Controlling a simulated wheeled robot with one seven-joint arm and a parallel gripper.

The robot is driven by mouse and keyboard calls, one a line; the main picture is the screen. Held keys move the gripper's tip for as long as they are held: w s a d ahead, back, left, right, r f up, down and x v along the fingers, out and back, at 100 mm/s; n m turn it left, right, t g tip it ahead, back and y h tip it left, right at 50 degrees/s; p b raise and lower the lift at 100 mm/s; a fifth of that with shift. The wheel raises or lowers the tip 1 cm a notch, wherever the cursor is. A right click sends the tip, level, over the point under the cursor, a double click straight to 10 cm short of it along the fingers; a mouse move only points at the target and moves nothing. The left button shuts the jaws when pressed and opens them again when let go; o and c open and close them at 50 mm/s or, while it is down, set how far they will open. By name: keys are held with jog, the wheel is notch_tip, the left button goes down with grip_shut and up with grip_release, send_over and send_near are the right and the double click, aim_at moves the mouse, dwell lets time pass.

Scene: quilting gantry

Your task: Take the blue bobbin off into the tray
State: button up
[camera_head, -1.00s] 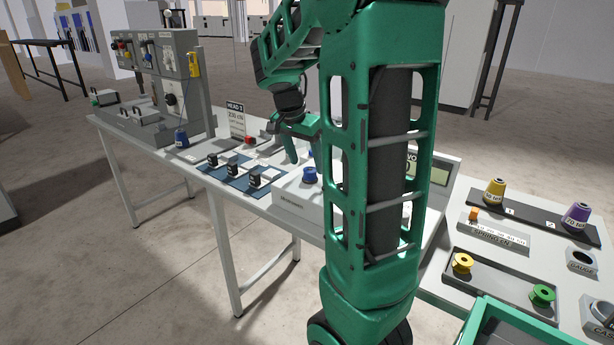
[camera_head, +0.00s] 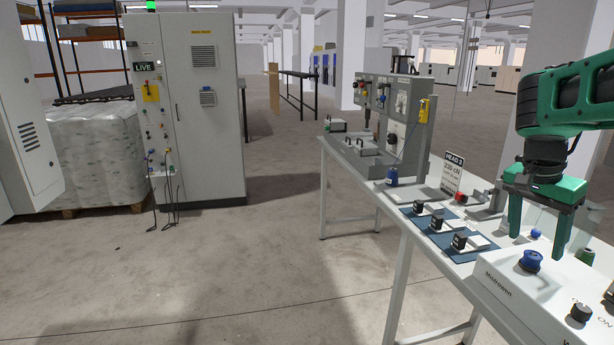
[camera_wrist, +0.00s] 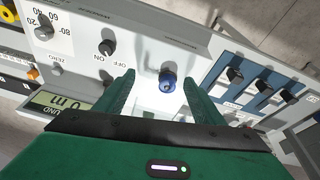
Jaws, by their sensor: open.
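The blue bobbin (camera_head: 531,261) sits on top of the white instrument box (camera_head: 505,284) at the lower right of the head view. It also shows in the wrist view (camera_wrist: 168,77), just beyond and between the fingertips. My gripper (camera_head: 538,247) is open and points down, with its fingers on either side of the bobbin as pictured. In the wrist view my gripper (camera_wrist: 160,84) has nothing between its fingers that I can see held. Whether the fingertips reach down to the bobbin's height I cannot tell.
A black knob (camera_head: 581,312) stands on the box near the bobbin. The floor left of the bench is clear.

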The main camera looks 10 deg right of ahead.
jog(key=s+a+f+n+y, duration=0.1)
jog(key=s+a+f+n, duration=0.3)
jog(key=s+a, duration=0.3)
jog(key=s+a+f+n+y, duration=0.2)
jog(key=s+a+f+n, duration=0.2)
jog(key=s, duration=0.5)
jog(key=a+f, duration=0.2)
jog(key=shift+s+a+n, duration=0.3)
jog(key=shift+s+a, duration=0.05)
